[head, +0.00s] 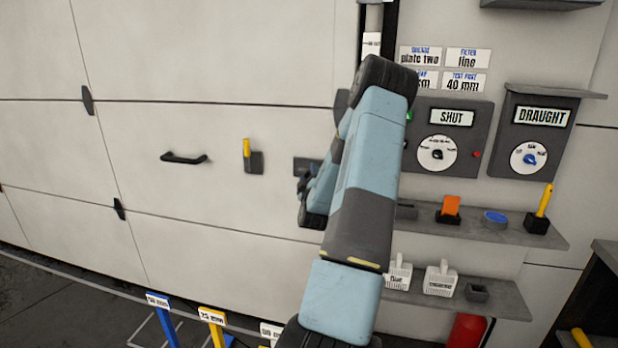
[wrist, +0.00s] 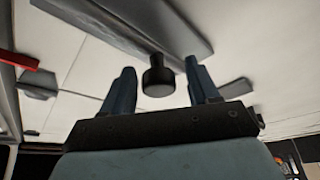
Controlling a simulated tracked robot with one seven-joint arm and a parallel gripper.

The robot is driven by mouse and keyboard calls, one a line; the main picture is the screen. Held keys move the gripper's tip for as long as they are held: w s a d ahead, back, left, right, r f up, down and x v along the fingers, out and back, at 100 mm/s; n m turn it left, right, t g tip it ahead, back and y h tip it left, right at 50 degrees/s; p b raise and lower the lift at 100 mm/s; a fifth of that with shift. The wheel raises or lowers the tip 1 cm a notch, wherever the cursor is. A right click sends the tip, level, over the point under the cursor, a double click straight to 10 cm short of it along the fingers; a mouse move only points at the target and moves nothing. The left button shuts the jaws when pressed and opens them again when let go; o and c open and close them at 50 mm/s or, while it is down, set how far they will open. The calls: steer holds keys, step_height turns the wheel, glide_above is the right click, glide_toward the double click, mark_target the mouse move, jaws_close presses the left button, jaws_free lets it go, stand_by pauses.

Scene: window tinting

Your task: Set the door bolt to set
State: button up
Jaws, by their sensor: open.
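In the wrist view a dark round knob (wrist: 157,80) sticks out from a long grey plate (wrist: 110,22) on the pale door; this looks like the door bolt. My gripper (wrist: 159,68) is open, with one blue finger on each side of the knob and a gap on both sides. In the head view my arm covers most of this spot. Only the left end of a dark plate (head: 304,165) shows beside my gripper (head: 303,190). The knob is hidden there, and any set marking cannot be read.
The pale panelled door (head: 200,60) has a black handle (head: 183,158) and a yellow lever (head: 247,150). To the right are the SHUT dial box (head: 475,140), the DRAUGHT dial box (head: 515,150) and shelves (head: 420,228) with small items. A red strip (wrist: 20,60) shows in the wrist view.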

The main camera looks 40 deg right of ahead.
jaws_close()
stand_by(0.6)
